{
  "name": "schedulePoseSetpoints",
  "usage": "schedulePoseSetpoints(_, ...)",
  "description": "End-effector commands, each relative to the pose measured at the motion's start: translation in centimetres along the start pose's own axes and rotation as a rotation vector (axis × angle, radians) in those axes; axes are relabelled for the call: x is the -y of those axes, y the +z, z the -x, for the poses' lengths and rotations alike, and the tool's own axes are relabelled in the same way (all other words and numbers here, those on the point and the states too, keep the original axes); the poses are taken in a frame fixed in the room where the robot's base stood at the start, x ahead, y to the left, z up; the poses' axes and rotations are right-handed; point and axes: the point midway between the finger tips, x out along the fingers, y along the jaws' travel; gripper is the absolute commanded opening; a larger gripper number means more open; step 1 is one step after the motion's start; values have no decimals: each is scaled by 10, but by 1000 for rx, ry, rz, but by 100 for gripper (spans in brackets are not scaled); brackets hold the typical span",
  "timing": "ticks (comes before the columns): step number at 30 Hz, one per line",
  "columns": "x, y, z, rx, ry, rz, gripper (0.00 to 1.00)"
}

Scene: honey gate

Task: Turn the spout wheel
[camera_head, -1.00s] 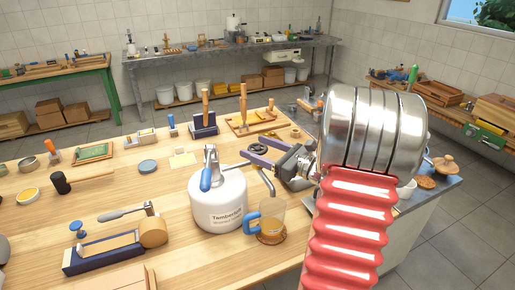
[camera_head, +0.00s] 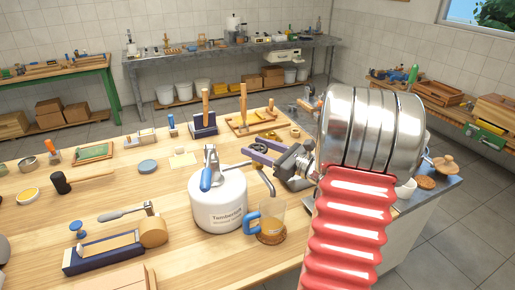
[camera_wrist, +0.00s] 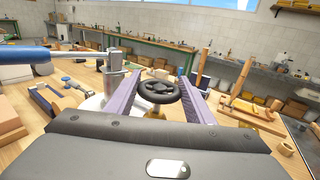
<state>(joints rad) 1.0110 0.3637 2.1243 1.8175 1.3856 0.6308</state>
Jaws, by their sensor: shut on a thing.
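The spout wheel (camera_wrist: 158,91) is a small black handwheel with spokes. In the wrist view it sits between the two purple fingers of my gripper (camera_wrist: 160,82), which is shut on its rim from both sides. In the head view my gripper (camera_head: 258,155) is at the right side of the white tank (camera_head: 218,200), and its fingers hide most of the wheel. A bent grey spout pipe (camera_head: 266,181) hangs from below the gripper. A clear mug (camera_head: 271,222) with a blue handle and some amber liquid stands on a brown coaster under the spout.
The tank has a blue-gripped lever (camera_head: 207,178) on top. A blue-based tool (camera_head: 115,250) with a wooden roller lies at front left. A wooden tray (camera_head: 253,122) and upright wooden-handled tools (camera_head: 204,118) stand behind. The table between tank and left items is bare.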

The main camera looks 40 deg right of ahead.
Motion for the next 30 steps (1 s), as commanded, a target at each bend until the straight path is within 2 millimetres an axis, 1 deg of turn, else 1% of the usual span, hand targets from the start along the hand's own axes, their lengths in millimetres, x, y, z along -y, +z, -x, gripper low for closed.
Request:
schedulePoseSetpoints(7,-1,0,-1,0,-13,1,26)
schedulePoseSetpoints(14,-2,0,-1,0,-70,0,26)
schedulePoseSetpoints(30,-3,0,-2,0,-340,0,26)
